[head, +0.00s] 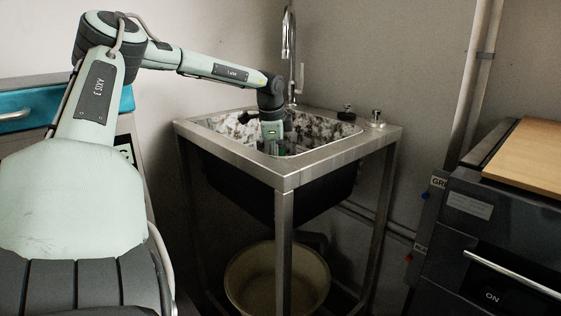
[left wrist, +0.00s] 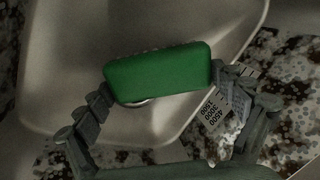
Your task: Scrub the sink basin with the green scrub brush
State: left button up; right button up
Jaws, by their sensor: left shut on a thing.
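The green scrub brush (left wrist: 158,74) is between the fingers of my left gripper (left wrist: 160,95) in the left wrist view, and the gripper is shut on it. In the head view my left gripper (head: 274,148) reaches down into the sink basin (head: 318,130), where the front rim partly hides it and the brush. The basin walls are blotched with dark and white grime. In the left wrist view a smoother, cleaner-looking grey area of the basin (left wrist: 75,80) lies under the brush, with speckled grime (left wrist: 275,90) at the right. I cannot tell whether the brush touches the basin. My right gripper is not in view.
A tall faucet (head: 290,55) stands at the back of the sink. A dark knob (head: 346,113) and a metal fitting (head: 377,117) are on the rim. A round tub (head: 245,285) stands below. A dark oven-like cabinet (head: 490,225) stands at the right.

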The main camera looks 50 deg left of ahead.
pick_arm(q)
jog(key=shift+f+b, duration=0.6)
dwell(0.8)
